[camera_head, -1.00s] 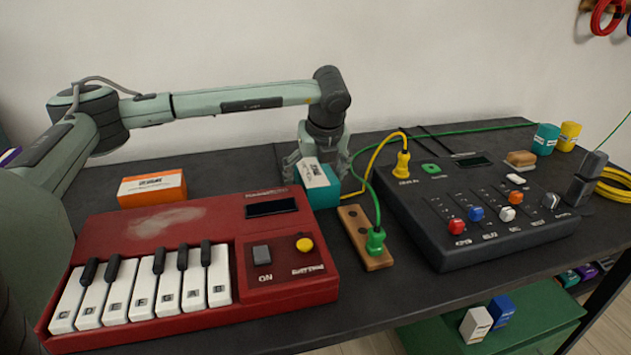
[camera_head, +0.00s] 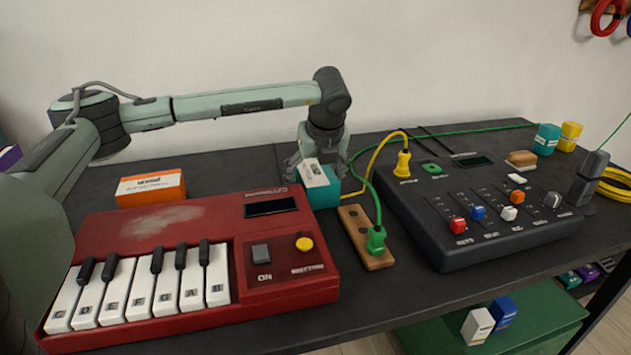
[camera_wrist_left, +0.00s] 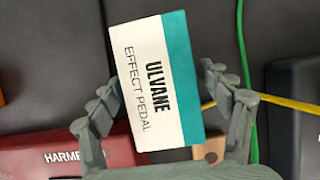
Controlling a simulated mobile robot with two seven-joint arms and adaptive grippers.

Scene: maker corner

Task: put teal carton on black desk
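The teal carton (camera_head: 322,194), with a white label face, is on or just above the black desk (camera_head: 225,175), behind the right end of the red keyboard. My left gripper (camera_head: 319,160) is at the carton from above and behind. In the left wrist view the carton (camera_wrist_left: 155,80), labelled "ULVANE EFFECT PEDAL", lies between the two fingers (camera_wrist_left: 160,85). The left fingertip is close against its edge; a narrow gap seems to show on the right. Whether the fingers press on it is unclear. The carton's underside is hidden. My right gripper is not in view.
The red keyboard (camera_head: 215,245) and an orange carton (camera_head: 150,188) are left. A wooden block with a green plug (camera_head: 375,240), yellow and green cables and a black mixer (camera_head: 478,210) are right. Bare desk lies between the orange carton and my gripper.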

